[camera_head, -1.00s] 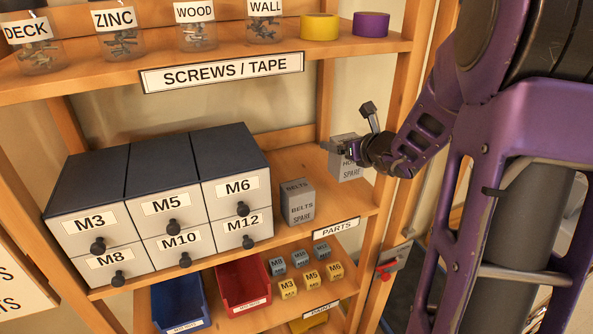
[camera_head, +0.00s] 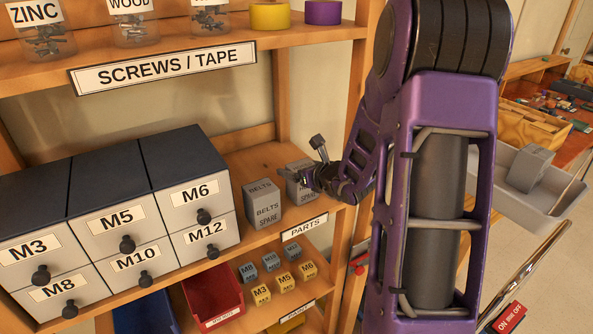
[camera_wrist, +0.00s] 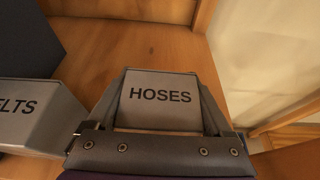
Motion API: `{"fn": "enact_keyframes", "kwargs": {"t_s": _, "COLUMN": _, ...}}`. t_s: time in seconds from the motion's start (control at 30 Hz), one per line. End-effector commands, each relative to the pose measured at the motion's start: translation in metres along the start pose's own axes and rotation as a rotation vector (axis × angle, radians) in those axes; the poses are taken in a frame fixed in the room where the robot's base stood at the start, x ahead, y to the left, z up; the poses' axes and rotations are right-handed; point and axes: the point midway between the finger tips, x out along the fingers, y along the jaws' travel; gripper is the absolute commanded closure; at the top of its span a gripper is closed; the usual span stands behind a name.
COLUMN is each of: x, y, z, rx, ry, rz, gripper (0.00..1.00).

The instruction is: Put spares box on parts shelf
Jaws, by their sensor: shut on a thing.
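My gripper (camera_head: 308,176) is shut on a grey spares box (camera_head: 296,190), with SPARE readable on its front in the head view. In the wrist view the box top (camera_wrist: 160,98) reads HOSES and sits between the two fingers. The box is over the right end of the parts shelf (camera_head: 246,236), upright, just right of the grey BELTS box (camera_head: 263,203). I cannot tell whether its bottom touches the shelf board. The BELTS box also shows at the left of the wrist view (camera_wrist: 25,115). My arm hides part of the shelf's right end.
A drawer cabinet (camera_head: 115,215) fills the shelf's left. The screws and tape shelf (camera_head: 200,47) is above; a red bin (camera_head: 213,290) and several small labelled blocks are below. A shelf post (camera_head: 360,100) stands right. Another grey box (camera_head: 530,168) lies in a grey tray (camera_head: 484,165).

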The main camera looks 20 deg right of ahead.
Motion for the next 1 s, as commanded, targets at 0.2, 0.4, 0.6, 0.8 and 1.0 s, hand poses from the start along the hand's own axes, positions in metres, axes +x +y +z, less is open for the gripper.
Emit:
{"fn": "enact_keyframes", "kwargs": {"t_s": 0.2, "x": 0.000, "y": 0.000, "z": 0.001, "rx": -0.001, "ry": -0.002, "rz": 0.000, "gripper": 0.79}}
{"fn": "enact_keyframes", "kwargs": {"t_s": 0.4, "x": 0.001, "y": 0.000, "z": -0.002, "rx": -0.001, "ry": -0.001, "rz": 0.000, "gripper": 0.06}}
{"fn": "enact_keyframes", "kwargs": {"t_s": 0.6, "x": 0.001, "y": 0.000, "z": -0.002, "rx": -0.001, "ry": -0.001, "rz": 0.000, "gripper": 0.00}}
{"fn": "enact_keyframes", "kwargs": {"t_s": 0.8, "x": -0.003, "y": -0.001, "z": 0.002, "rx": -0.001, "ry": -0.001, "rz": -0.001, "gripper": 0.00}}
{"fn": "enact_keyframes", "kwargs": {"t_s": 1.0, "x": -0.042, "y": -0.001, "z": 0.003, "rx": -0.002, "ry": -0.002, "rz": -0.004, "gripper": 0.00}}
